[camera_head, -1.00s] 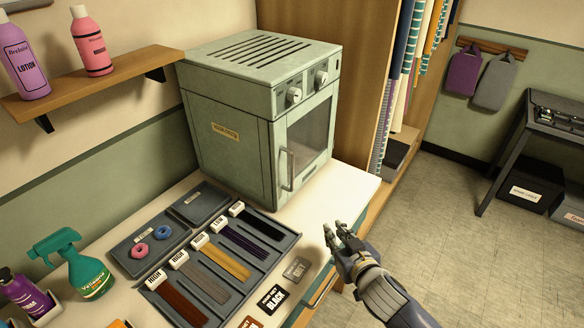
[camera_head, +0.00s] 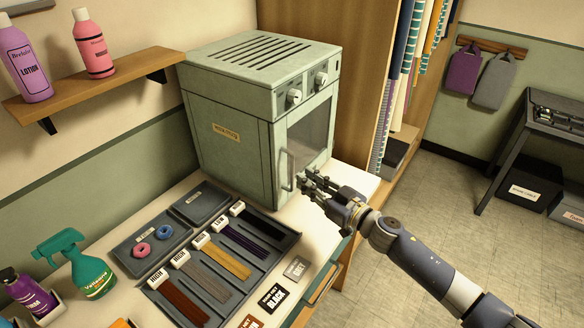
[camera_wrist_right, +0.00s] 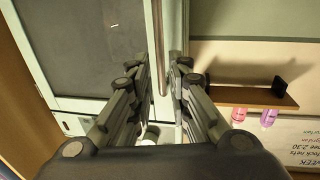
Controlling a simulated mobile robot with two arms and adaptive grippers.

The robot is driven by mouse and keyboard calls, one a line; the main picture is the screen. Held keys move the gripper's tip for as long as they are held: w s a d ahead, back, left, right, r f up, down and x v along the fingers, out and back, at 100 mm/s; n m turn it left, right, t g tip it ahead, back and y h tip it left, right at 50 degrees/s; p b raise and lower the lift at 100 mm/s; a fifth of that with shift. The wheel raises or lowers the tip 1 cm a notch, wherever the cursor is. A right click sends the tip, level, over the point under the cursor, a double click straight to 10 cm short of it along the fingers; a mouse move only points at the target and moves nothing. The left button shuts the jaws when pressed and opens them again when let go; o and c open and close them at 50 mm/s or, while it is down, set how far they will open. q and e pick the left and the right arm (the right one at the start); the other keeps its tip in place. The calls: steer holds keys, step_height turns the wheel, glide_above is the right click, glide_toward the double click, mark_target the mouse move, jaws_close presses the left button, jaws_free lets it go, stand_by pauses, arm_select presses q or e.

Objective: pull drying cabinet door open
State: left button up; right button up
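The drying cabinet (camera_head: 232,140) is a pale green box with a vented top and two knobs, standing on the white counter. Its door (camera_head: 308,135), with a dark window, looks shut. The vertical bar handle (camera_head: 287,170) is on the door's left edge. My right gripper (camera_head: 305,182) is just right of the handle's lower part, fingers pointing at it. In the right wrist view the handle (camera_wrist_right: 160,50) runs down between the two fingers of my right gripper (camera_wrist_right: 165,72), which are apart. Contact with the handle cannot be made out. My left gripper is not in view.
A dark tray (camera_head: 150,275) with hair swatches and two small rings lies in front of the cabinet. A green spray bottle (camera_head: 88,270) stands at the left. Open floor (camera_head: 440,220) lies to the right.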

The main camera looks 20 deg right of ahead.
mark_target(293, 171)
steer(key=x, duration=0.6)
steer(key=shift+w+a+p, duration=0.2)
steer(key=shift+w+p, duration=0.1)
steer(key=shift+p, duration=0.05)
jaws_close()
